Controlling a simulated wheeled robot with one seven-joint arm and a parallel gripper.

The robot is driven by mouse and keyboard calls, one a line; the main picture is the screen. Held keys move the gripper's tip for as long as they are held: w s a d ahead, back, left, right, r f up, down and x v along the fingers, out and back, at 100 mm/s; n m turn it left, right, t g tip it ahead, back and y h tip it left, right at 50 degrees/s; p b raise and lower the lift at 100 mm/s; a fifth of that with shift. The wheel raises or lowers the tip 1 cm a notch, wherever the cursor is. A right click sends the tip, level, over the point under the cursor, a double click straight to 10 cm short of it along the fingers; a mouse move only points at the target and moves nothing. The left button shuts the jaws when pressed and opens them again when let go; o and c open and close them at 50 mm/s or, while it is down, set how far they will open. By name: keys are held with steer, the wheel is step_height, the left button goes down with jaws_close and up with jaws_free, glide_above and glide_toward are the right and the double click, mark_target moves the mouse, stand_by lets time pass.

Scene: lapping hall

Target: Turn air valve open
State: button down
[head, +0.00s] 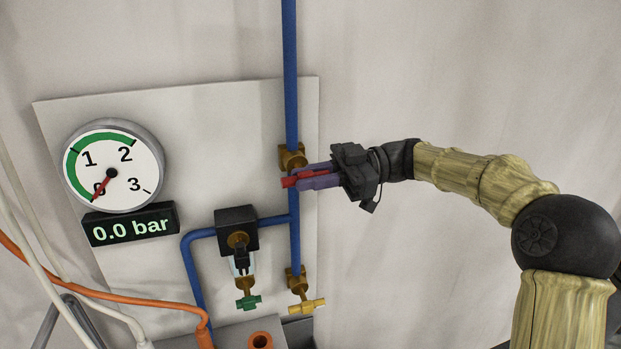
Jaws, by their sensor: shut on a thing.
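The air valve (292,157) is a brass body on the vertical blue pipe, near the right edge of the pale panel. Its red lever (289,183) lies roughly across the pipe, just below the brass body. My gripper (310,177) comes in from the right with its purple fingers shut on the red lever. The fingers hide part of the lever and pipe. A round gauge (113,166) at the left has its red needle at 0. The display (130,224) below it reads 0.0 bar.
A black regulator (237,230) with a green tap (248,302) sits lower on the panel. A brass fitting with a yellow tap (307,305) is at the pipe's lower part. Orange hose (120,300) and pale cables run at lower left. The wall right of the panel is bare.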

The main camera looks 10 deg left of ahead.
steer(key=shift+r+t+h+b, duration=0.1)
steer(key=shift+t+h+b, duration=0.45)
steer(key=shift+h, duration=0.35)
steer(key=shift+r+t+h, duration=0.2)
steer(key=shift+t+h, duration=0.45)
steer(key=shift+h, duration=0.35)
steer(key=shift+a+r+t+h+p, duration=0.1)
steer(key=shift+t+h+p, duration=0.3)
steer(key=shift+h, duration=0.2)
steer(key=shift+a+r+t+h+p, duration=0.1)
steer(key=shift+t+h+p, duration=0.2)
steer(key=shift+h+p, duration=0.25)
steer(key=t+h+p, duration=0.1)
steer(key=h+p, duration=0.2)
steer(key=shift+s+r+t, duration=0.15)
steer(key=shift+t, duration=0.25)
steer(key=t+h+p, duration=0.2)
steer(key=h+p, duration=0.1)
steer(key=p, duration=0.1)
steer(key=shift+s+a+h, duration=0.1)
steer(key=shift+a+h, duration=0.05)
steer(key=shift+h, duration=0.2)
steer(key=shift+f+t+h+p, duration=0.3)
steer(key=shift+h+p, duration=0.2)
